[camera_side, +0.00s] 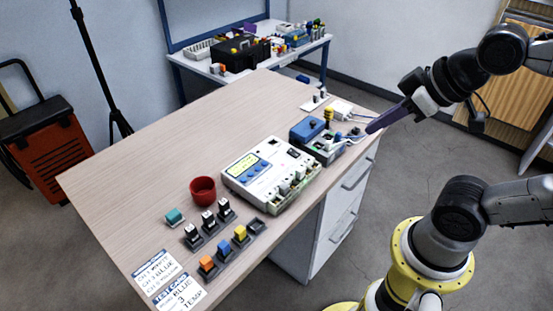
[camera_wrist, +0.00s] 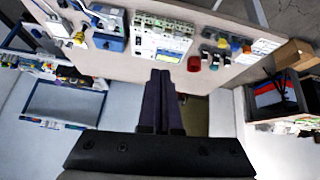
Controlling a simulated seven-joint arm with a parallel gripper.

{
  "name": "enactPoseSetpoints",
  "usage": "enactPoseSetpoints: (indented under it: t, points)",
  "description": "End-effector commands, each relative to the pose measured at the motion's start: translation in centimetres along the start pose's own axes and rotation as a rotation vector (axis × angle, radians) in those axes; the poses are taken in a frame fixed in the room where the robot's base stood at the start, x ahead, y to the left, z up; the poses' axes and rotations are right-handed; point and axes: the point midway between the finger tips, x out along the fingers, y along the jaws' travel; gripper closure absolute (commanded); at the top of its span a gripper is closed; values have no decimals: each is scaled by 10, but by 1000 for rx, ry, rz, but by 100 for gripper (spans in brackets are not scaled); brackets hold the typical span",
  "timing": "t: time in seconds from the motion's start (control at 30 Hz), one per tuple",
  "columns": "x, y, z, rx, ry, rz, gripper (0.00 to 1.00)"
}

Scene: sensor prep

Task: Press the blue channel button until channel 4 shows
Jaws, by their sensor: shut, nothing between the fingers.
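A white measuring unit (camera_side: 272,172) stands on the wooden table in the side view, with a lit yellow-green display (camera_side: 243,163) and several blue buttons (camera_side: 256,172) beside it. The display text is too small to read, and I cannot tell which blue button is the channel button. The unit also shows at the top of the wrist view (camera_wrist: 160,38). My gripper (camera_side: 371,129) is shut and empty. It is up at the table's right end, apart from the unit and to its right. Its closed dark fingers (camera_wrist: 160,73) show in the wrist view.
A blue-topped box (camera_side: 308,130) with wired parts is right of the unit. A red cup (camera_side: 203,189), several coloured plugs in dark holders (camera_side: 208,265) and two printed cards (camera_side: 178,291) are to its left. The table's back half (camera_side: 170,140) is clear.

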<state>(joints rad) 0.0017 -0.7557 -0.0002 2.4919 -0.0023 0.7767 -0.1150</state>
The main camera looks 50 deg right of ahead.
Motion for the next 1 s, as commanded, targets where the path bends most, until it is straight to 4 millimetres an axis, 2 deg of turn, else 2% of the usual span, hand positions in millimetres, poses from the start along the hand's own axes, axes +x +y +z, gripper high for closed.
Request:
enactPoseSetpoints:
  t: [0.03, 0.1, 0.2, 1.0]
  points:
    - [2, -2, 13, 34, -55, -7, 100]
    - [2, -4, 26, 75, -110, -11, 100]
    - [1, -4, 32, 111, -141, -11, 100]
    - [1, -4, 30, 115, -137, -10, 100]
